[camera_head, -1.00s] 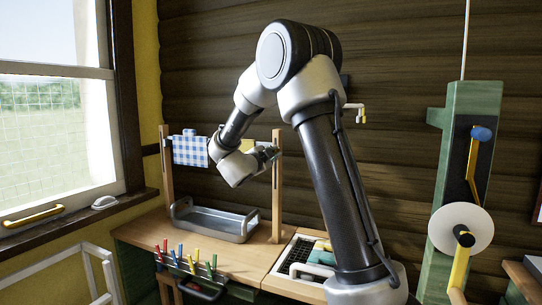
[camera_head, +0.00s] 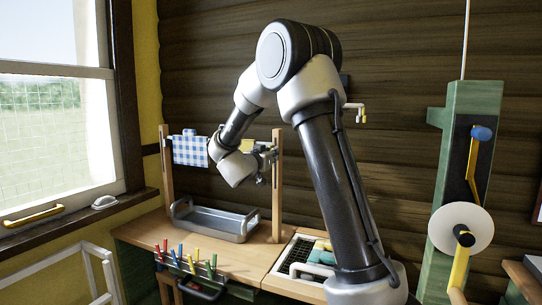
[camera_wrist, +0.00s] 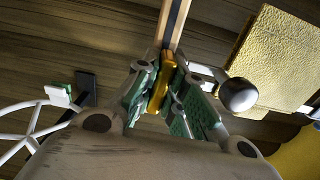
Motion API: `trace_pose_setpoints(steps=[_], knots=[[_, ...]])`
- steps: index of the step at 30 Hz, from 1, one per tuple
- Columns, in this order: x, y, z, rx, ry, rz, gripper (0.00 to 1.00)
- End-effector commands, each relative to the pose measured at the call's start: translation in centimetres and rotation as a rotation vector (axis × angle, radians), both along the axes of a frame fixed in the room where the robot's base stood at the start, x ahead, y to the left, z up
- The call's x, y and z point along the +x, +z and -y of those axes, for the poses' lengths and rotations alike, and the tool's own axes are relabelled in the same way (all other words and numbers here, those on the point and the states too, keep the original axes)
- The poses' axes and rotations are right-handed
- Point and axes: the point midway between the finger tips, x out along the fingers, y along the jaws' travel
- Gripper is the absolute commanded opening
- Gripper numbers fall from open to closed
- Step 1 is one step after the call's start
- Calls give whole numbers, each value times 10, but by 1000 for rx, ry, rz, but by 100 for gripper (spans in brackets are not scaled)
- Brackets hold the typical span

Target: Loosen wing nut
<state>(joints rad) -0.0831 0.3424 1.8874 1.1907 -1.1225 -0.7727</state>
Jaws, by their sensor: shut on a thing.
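In the wrist view, my gripper (camera_wrist: 158,95) is shut on a yellow wing nut (camera_wrist: 159,88), with one green-padded finger on each side of it. The wing nut sits at the slotted wooden post (camera_wrist: 171,25), which runs up behind it. In the head view, my gripper (camera_head: 264,160) is at the upper part of the right wooden post (camera_head: 277,195). The wing nut is too small and covered to make out there.
A metal tray (camera_head: 213,222) stands on the wooden bench below. A checked cloth (camera_head: 190,151) hangs between the posts. Coloured clothespins (camera_head: 192,262) line the bench's front edge.

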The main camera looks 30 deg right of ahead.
Motion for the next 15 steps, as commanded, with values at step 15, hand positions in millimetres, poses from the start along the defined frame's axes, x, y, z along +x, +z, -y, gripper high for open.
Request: trace_pose_setpoints(steps=[15], knots=[[0, 2, 0, -226, 0, -285, 0]])
